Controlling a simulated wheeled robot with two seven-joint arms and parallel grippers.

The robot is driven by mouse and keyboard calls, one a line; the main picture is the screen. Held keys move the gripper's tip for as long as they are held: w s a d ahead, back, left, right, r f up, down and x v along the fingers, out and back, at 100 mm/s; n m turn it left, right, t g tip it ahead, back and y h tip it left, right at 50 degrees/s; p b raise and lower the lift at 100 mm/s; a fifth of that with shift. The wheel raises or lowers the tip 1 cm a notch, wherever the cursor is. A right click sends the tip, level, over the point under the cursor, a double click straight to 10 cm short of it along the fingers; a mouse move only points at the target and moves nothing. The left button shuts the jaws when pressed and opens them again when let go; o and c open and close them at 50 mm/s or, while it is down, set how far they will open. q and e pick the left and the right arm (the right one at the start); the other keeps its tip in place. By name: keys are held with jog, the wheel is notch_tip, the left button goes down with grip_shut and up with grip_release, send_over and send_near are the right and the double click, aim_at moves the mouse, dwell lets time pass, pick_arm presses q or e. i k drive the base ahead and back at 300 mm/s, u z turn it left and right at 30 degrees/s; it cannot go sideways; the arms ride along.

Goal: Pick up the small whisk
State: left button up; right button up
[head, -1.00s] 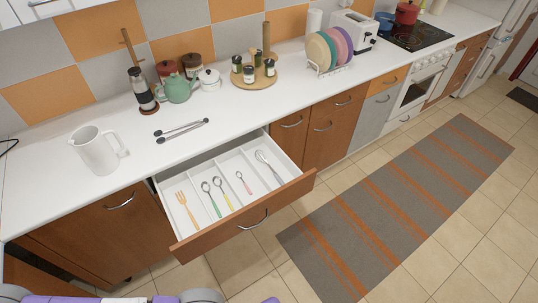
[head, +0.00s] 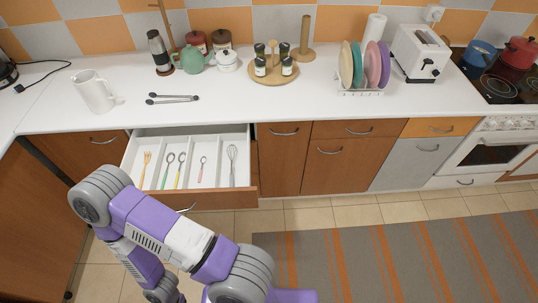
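The small whisk (head: 232,164) is a grey metal wire whisk lying lengthwise in the right compartment of the open white drawer (head: 208,134). Nothing touches it from above.
An orange fork (head: 146,168), several spoons and a small pink spoon (head: 201,168) lie in the drawer's other compartments. A striped rug (head: 400,260) covers the floor at right.

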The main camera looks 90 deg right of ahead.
aim_at(231, 174)
jog(key=k, duration=0.2)
jog(key=z, duration=1)
